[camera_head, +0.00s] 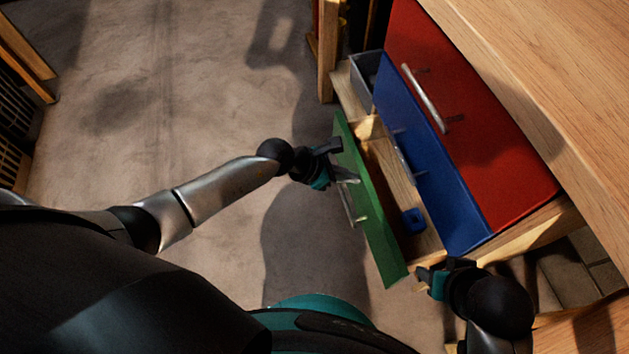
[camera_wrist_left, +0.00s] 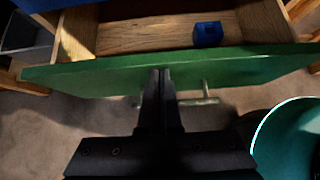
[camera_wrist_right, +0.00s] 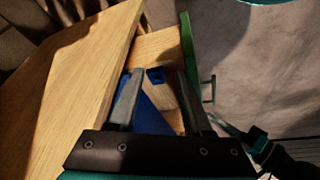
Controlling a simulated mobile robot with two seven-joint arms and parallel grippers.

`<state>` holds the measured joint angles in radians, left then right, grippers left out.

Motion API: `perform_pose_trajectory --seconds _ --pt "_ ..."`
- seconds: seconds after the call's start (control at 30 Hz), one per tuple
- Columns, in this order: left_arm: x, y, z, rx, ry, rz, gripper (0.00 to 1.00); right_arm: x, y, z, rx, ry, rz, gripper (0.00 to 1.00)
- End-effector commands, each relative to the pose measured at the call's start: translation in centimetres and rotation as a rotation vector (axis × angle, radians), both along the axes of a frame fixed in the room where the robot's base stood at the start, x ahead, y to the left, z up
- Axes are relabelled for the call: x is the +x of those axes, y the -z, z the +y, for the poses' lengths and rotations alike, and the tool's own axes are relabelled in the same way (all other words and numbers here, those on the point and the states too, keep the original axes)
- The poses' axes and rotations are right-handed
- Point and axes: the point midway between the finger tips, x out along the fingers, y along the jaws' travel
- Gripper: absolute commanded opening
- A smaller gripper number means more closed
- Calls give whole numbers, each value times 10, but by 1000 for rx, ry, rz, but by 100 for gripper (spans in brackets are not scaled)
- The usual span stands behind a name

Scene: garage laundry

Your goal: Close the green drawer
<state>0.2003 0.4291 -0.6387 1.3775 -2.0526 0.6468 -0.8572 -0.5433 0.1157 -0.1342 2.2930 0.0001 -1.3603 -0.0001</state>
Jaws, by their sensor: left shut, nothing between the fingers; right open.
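The green drawer (camera_head: 372,205) is pulled open below the blue drawer, its wooden inside showing. In the left wrist view its green front (camera_wrist_left: 100,75) spans the picture, with a metal handle on its outer face. My left gripper (camera_head: 340,163) is shut and empty, its fingertips at the outer side of the green front, near the handle (camera_head: 350,205); in the left wrist view the tips (camera_wrist_left: 162,72) appear to meet the front. My right gripper (camera_head: 425,280) is open and empty near the drawer's near end; its fingers (camera_wrist_right: 155,85) show apart in the right wrist view.
A small blue object (camera_head: 413,220) lies inside the green drawer. The blue drawer (camera_head: 430,170) and red drawer (camera_head: 470,120) are above, under a wooden top (camera_head: 560,60). A grey bin (camera_head: 366,70) stands at the far end. Floor (camera_head: 180,90) to the left is clear.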

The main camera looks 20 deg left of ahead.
Motion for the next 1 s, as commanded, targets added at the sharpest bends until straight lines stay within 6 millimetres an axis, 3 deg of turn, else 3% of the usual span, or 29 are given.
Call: perform_pose_trajectory --seconds 0.2,0.43,0.63,1.0 --pt "29 0 -43 -2 1 -3 0 0 -4 1 3 0 -10 50" --pt "50 1 -74 -1 1 -2 0 -1 -19 0 4 1 -29 50" --pt "58 1 -87 -1 0 -1 0 -3 -27 0 6 2 -39 50" --pt "61 -1 -93 -5 1 -5 0 -3 -29 -1 5 2 -41 50"
